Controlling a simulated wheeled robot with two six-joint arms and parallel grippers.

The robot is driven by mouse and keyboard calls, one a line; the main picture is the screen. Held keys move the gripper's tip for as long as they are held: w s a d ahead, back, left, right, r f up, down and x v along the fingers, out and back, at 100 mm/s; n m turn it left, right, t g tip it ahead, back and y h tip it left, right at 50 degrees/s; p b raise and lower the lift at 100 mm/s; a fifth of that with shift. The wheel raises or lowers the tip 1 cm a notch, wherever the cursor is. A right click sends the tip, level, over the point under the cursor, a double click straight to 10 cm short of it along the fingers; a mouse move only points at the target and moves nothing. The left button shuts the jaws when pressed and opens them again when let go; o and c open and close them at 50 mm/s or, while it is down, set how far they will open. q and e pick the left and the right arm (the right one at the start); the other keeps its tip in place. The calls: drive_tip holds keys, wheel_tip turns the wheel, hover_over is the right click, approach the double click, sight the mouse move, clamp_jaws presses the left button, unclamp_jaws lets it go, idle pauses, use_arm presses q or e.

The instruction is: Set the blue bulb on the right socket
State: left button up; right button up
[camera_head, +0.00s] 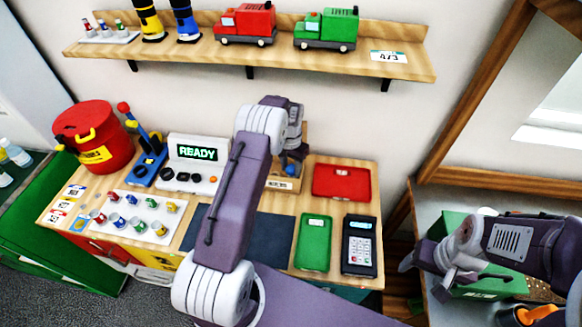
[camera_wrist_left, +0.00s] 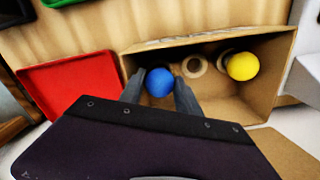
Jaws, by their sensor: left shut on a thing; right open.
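The blue bulb (camera_wrist_left: 158,82) is between the two fingers of my left gripper (camera_wrist_left: 159,90), which is shut on it, over the open cardboard box (camera_wrist_left: 215,45). In the wrist view, an empty pale ring-shaped socket (camera_wrist_left: 194,66) is in the middle of the box and a yellow bulb (camera_wrist_left: 241,66) sits on the other side of it. Whatever is directly under the blue bulb is hidden. In the head view, my left arm largely covers the box (camera_head: 283,185). My right gripper (camera_head: 424,274) is open and empty, off to the right.
A red tray (camera_head: 341,182) lies beside the box, with a green tray (camera_head: 314,242) and a keypad device (camera_head: 359,245) nearer. A READY display unit (camera_head: 195,153) stands left of the box. A shelf (camera_head: 270,52) with toy trucks hangs above.

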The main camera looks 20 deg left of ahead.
use_arm(q)
drive_tip(key=shift+f, duration=0.25)
drive_tip(key=o, duration=0.8)
drive_tip(key=shift+r, duration=0.15)
